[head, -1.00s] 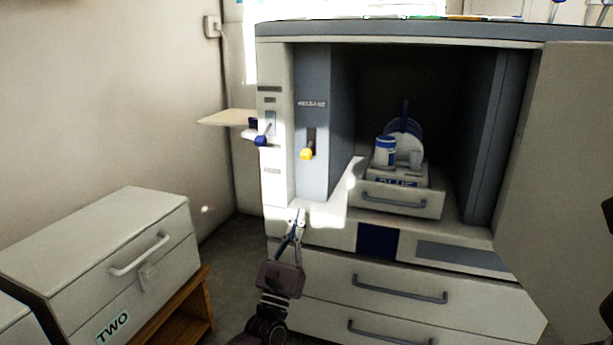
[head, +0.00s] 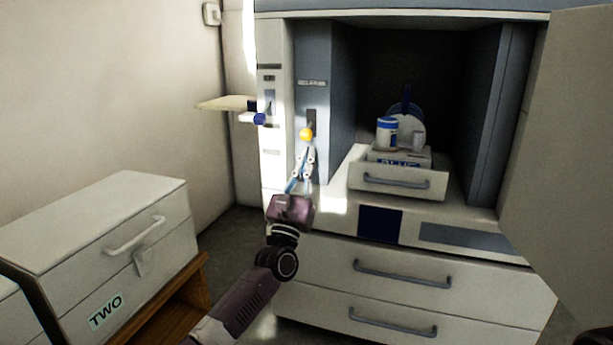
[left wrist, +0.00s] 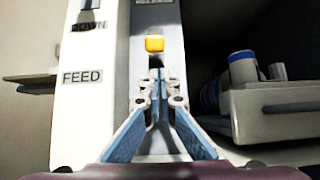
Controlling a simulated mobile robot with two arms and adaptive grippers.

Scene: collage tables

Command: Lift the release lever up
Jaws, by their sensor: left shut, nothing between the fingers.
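The release lever with its yellow knob (head: 306,134) sits in a dark slot on the grey panel (head: 312,60) of the white cabinet, under a small label. In the left wrist view the yellow knob (left wrist: 155,44) is straight ahead, just beyond my fingertips. My left gripper (head: 308,151) is shut and empty, with its fingertips just below the knob; it also shows in the left wrist view (left wrist: 155,78). I cannot tell whether the tips touch the lever. My right gripper is not in view.
A blue-knobbed lever (head: 259,119) is left of the panel, near a pale side shelf (head: 228,104). An open drawer (head: 397,182) holding a cup and a box marked BLUE juts out at right. An open door (head: 562,150) stands far right. A cabinet marked TWO (head: 110,245) is at left.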

